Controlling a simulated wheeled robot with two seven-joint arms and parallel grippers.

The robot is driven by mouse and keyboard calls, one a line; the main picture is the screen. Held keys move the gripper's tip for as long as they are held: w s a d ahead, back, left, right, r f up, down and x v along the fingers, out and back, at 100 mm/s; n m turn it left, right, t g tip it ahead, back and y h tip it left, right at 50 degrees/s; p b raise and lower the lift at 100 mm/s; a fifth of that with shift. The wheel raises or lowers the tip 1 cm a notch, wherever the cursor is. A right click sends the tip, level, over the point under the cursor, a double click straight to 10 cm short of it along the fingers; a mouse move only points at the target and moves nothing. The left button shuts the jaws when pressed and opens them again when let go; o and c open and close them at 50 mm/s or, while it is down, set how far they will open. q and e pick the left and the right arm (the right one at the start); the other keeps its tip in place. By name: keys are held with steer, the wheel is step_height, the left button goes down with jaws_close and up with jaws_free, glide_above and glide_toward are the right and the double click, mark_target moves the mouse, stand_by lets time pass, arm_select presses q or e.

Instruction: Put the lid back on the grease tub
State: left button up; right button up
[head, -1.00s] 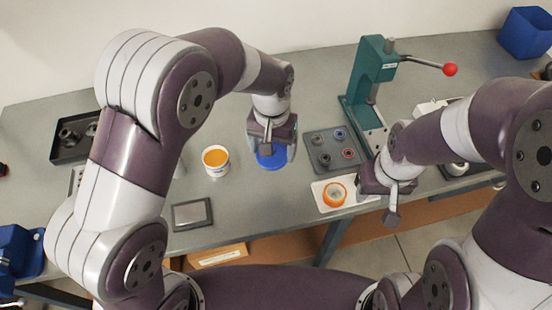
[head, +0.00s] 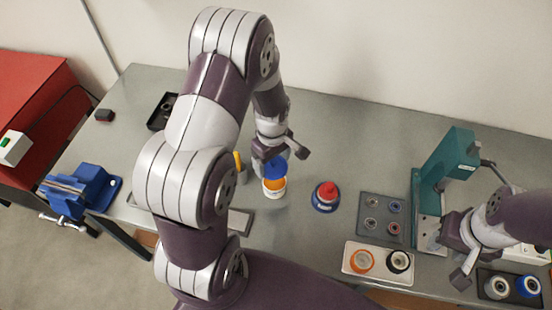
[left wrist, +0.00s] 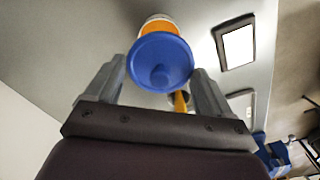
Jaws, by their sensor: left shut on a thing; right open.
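The grease tub (head: 274,190) is a white cup with orange grease on the table, left of centre in the head view. In the left wrist view its rim (left wrist: 158,24) shows beyond the lid. The blue lid (head: 276,168) is held in my left gripper (head: 279,158), which is shut on it. The lid is over the tub's far side in the head view, with orange grease showing at the near side. In the left wrist view the lid (left wrist: 160,64) sits between the fingers. Whether it touches the tub cannot be told. My right gripper (head: 462,264) is open, at the right.
A blue-and-red round item (head: 326,196) stands right of the tub. Further right are a grey parts plate (head: 380,207), a white tray (head: 378,274) with orange and black rings, and a green press (head: 440,180). A blue vise (head: 82,188) is at the left.

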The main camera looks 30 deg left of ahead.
arm_select(q)
step_height(320, 180, down, 5)
steer(key=b, duration=0.4)
steer(key=shift+w+d, duration=0.1)
steer(key=shift+d, duration=0.05)
steer(key=shift+f+b, duration=0.35)
steer(key=shift+f, duration=0.2)
steer(key=shift+p, duration=0.35)
steer(key=shift+f, duration=0.15)
stand_by(0.8)
stand_by(0.4)
steer(key=o, duration=0.9)
steer(key=shift+c, duration=0.2)
